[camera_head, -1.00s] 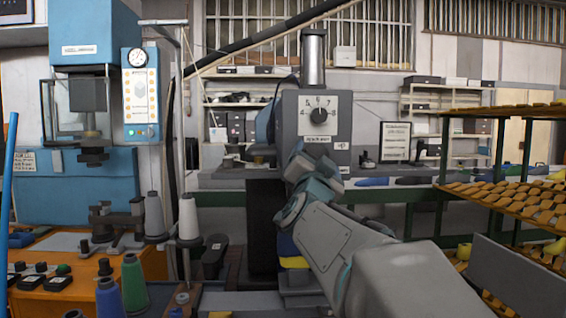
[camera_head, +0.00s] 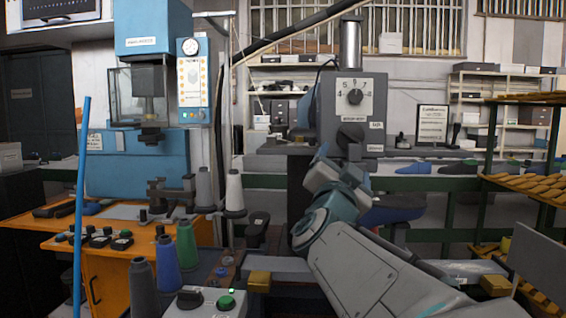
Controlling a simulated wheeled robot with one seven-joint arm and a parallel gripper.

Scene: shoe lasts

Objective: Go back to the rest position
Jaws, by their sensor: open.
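My arm rises from the lower right towards the grey machine with a dial (camera_head: 350,100). My gripper (camera_head: 322,160) is at the arm's far end, small and partly hidden by my wrist. It appears in front of the machine's lower part. The jaws are open, and I see nothing held in them. Whether the gripper touches anything behind it cannot be told from this view.
An orange bench (camera_head: 105,262) with thread cones and a blue press (camera_head: 150,180) stand at left, near an upright blue pole (camera_head: 82,205). A dark blue shoe-like shape (camera_head: 395,212) shows beside my arm. A rack (camera_head: 520,183) of yellowish lasts stands right.

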